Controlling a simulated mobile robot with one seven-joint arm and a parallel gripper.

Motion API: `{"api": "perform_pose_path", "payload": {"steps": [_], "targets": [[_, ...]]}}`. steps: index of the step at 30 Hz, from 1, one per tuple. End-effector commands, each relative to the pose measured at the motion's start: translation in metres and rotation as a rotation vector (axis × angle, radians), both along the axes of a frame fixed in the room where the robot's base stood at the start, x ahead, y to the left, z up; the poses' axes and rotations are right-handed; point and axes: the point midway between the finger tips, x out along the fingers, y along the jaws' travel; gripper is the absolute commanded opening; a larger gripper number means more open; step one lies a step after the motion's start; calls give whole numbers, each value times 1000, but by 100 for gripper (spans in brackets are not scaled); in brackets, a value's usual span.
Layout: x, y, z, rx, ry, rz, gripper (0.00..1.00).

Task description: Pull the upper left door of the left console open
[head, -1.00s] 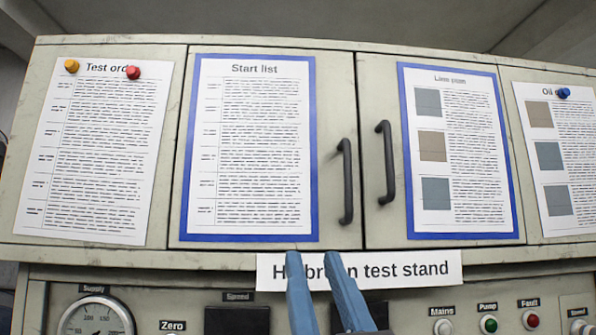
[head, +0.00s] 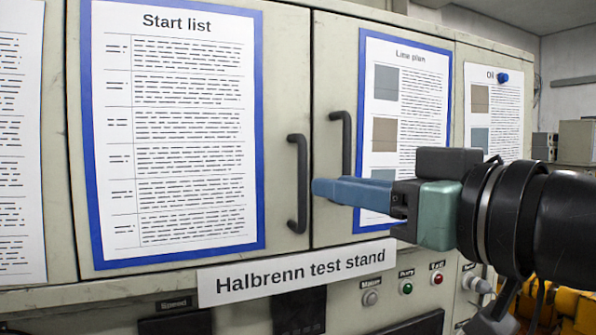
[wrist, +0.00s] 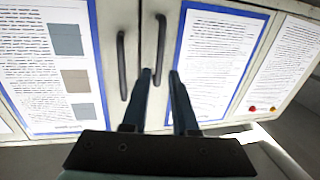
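The upper left door (head: 275,90) is a pale panel with a blue-framed "Start list" sheet, and looks closed. Its dark, upright bar handle (head: 298,185) is near the door's right edge. It also shows in the wrist view (wrist: 161,40), where the picture is turned around. My gripper (head: 316,189) comes in from the right, its blue fingertips close beside the handle. In the wrist view my gripper (wrist: 160,73) has its fingers apart, with the handle's lower end appearing between the tips. I cannot tell whether they touch it.
The neighbouring door (head: 330,60) with the "Line plan" sheet has its own handle (head: 342,145) close by, just right of the door seam. A "Halbrenn test stand" label (head: 300,272) is below. Knobs and lights (head: 405,288) line the lower panel.

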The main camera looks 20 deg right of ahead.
Motion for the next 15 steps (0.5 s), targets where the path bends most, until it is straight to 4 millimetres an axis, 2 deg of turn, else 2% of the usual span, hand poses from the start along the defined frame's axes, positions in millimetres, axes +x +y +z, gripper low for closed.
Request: {"api": "perform_pose_path", "payload": {"steps": [1, 6, 10, 15], "targets": [[12, 3, 1, 1, 2, 3, 27], [44, 10, 1, 2, 1, 1, 27], [62, 14, 1, 1, -1, 0, 27], [73, 17, 1, 0, -2, -1, 27]]}}
